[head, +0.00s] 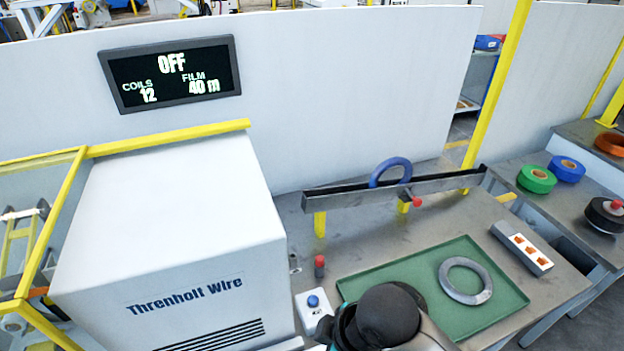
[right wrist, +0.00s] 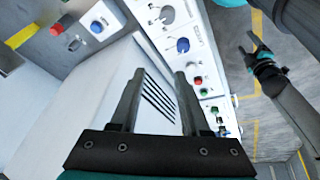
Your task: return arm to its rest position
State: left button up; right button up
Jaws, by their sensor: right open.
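My right gripper (right wrist: 159,74) is open and empty in the right wrist view, its two dark fingers well apart in front of the white machine housing (right wrist: 95,105). In the head view a dark rounded link of my arm rises at the bottom middle, over the near edge of the green tray (head: 390,277); no gripper fingers show there. Another arm of mine, with a dark gripper (right wrist: 252,48) and teal band, shows at the upper right of the wrist view, too small to tell its jaw state. The display (head: 170,72) reads OFF, COILS 12, FILM 40 m.
A grey ring coil (head: 468,298) lies flat on the tray. A button box (head: 305,315) and red-capped post (head: 319,266) stand by the housing. Green (head: 536,178) and blue (head: 566,167) rolls lie right.

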jog(key=s+d+f+m+t+h, duration=0.1)
jog(key=s+d+m+h, duration=0.1)
jog(key=s+d+m, duration=0.35)
jog(key=s+d+f+m+h, duration=0.1)
jog(key=s+d+m+h, duration=0.1)
jog(key=d+m, duration=0.65)
notch_tip(320, 180, down, 31)
jog(key=s+n+g+b, duration=0.1)
jog(key=s+b, duration=0.2)
jog(key=b, duration=0.6)
jog(key=s+d+f+b, duration=0.1)
jog(key=s+f+b, duration=0.3)
jog(key=s+f, duration=0.3)
jog(key=s+d+f+g+b, duration=0.1)
jog(key=s+f+b, duration=0.3)
jog(key=f, duration=1)
jog(key=s+d, duration=0.1)
jog(key=s, duration=0.2)
jog(key=shift+s, duration=0.4)
